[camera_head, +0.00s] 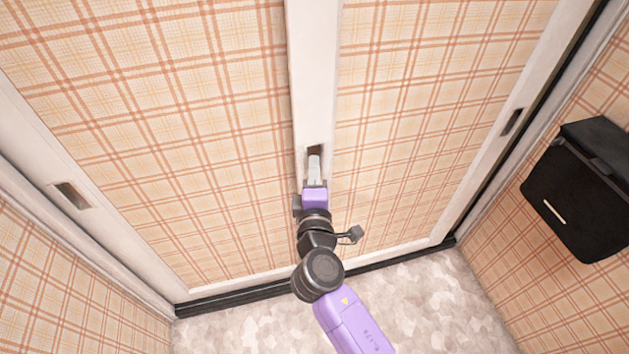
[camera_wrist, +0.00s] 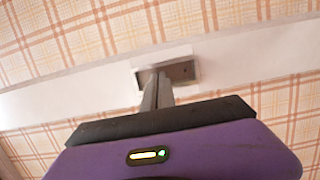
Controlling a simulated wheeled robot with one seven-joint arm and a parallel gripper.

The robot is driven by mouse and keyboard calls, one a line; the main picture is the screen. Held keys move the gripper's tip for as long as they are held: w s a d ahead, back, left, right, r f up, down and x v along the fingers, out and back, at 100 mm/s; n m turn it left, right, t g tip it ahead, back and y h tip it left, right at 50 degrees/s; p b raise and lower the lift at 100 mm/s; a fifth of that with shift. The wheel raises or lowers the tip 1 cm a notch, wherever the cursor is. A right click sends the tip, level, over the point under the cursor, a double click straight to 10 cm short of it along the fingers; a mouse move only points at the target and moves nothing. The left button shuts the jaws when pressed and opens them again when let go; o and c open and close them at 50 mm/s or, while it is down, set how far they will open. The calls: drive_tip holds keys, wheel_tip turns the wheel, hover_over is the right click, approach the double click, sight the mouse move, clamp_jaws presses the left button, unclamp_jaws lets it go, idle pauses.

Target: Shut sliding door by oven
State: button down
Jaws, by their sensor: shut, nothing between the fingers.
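The sliding door has plaid panels (camera_head: 420,130) in white frames. A white upright (camera_head: 312,70) stands in the middle with a recessed handle (camera_head: 315,151) in it. My gripper (camera_head: 314,160) is shut and empty, with its fingertips at this recess. In the wrist view the fingers (camera_wrist: 158,85) reach into or just in front of the recessed handle (camera_wrist: 182,72); the depth is hard to tell. A second recess (camera_head: 73,195) is in the left white edge and a third (camera_head: 511,122) in the right white edge. No oven is clearly recognisable.
A black box-like unit (camera_head: 580,190) is on the right wall. A dark gap or track runs along the right edge of the door, and a dark bottom track (camera_head: 235,299) runs along the floor. The mottled floor (camera_head: 440,300) in front is clear.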

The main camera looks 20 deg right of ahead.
drive_tip(key=shift+x, duration=0.8)
